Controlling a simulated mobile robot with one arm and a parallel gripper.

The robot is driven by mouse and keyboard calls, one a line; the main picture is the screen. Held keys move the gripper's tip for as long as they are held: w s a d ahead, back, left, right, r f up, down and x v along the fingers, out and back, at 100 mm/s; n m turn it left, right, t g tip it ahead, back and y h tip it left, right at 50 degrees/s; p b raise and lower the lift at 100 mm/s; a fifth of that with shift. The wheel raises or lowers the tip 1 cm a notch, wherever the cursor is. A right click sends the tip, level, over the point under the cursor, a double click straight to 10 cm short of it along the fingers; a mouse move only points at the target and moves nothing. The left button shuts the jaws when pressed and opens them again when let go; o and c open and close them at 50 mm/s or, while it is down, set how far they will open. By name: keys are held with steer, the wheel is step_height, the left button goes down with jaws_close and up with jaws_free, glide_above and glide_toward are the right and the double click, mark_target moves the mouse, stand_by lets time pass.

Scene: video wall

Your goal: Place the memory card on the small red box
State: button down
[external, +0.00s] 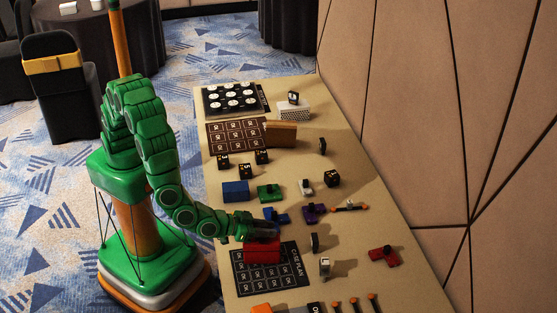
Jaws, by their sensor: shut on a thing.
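A small red box (262,254) sits on the long tan table, at the back edge of a dark printed board. My gripper (270,231) reaches in from the left and is just above the red box, over its top. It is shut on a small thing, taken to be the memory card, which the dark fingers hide. I cannot tell whether the held thing touches the box.
A blue block (235,191), a green block (270,193) and a purple piece (313,212) stand behind my gripper. A blue piece (277,215) is close to it. A red piece (384,256) lies to the right.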

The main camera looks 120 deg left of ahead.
steer(key=shift+f, duration=0.15)
steer(key=c, duration=0.9)
jaws_free()
steer(key=shift+r, duration=0.2)
steer(key=shift+v, duration=6)
steer(key=shift+f, duration=0.1)
